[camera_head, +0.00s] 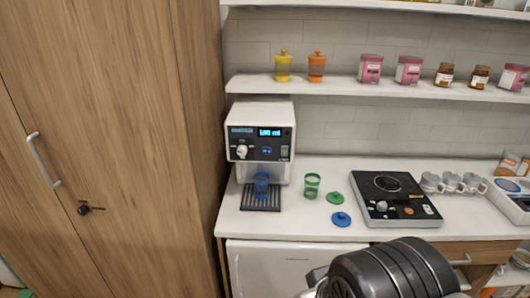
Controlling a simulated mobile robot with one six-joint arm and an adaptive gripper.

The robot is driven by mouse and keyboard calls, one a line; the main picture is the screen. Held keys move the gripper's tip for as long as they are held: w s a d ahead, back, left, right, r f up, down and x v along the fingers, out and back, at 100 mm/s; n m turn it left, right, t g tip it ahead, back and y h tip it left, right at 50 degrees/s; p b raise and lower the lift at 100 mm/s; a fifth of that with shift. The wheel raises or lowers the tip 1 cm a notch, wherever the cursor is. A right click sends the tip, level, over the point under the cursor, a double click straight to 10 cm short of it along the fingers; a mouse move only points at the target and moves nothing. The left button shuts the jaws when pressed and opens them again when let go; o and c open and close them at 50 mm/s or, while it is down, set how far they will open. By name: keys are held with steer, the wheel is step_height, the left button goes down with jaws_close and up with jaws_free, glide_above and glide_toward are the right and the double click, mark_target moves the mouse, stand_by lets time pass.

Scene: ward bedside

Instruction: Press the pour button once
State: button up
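A white dispenser (262,112) stands on the counter beside the wooden cupboard. Its dark front panel has a lit display (270,132) that seems to read 1.00 ml or similar, a white knob (241,151) and a round blue button (267,150). Which control is the pour button cannot be read for certain. A blue cup (261,185) stands on the black drip tray (260,203) under the dispenser. A dark rounded part of my arm shows at the bottom right, well apart from the dispenser. My gripper's fingers are not in view.
A green cup (312,185), a green lid (333,197) and a blue lid (341,219) lie right of the dispenser. Further right are a hot plate (385,210) and several grey mugs. A shelf (340,86) with jars hangs above. The cupboard (110,120) bounds the left.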

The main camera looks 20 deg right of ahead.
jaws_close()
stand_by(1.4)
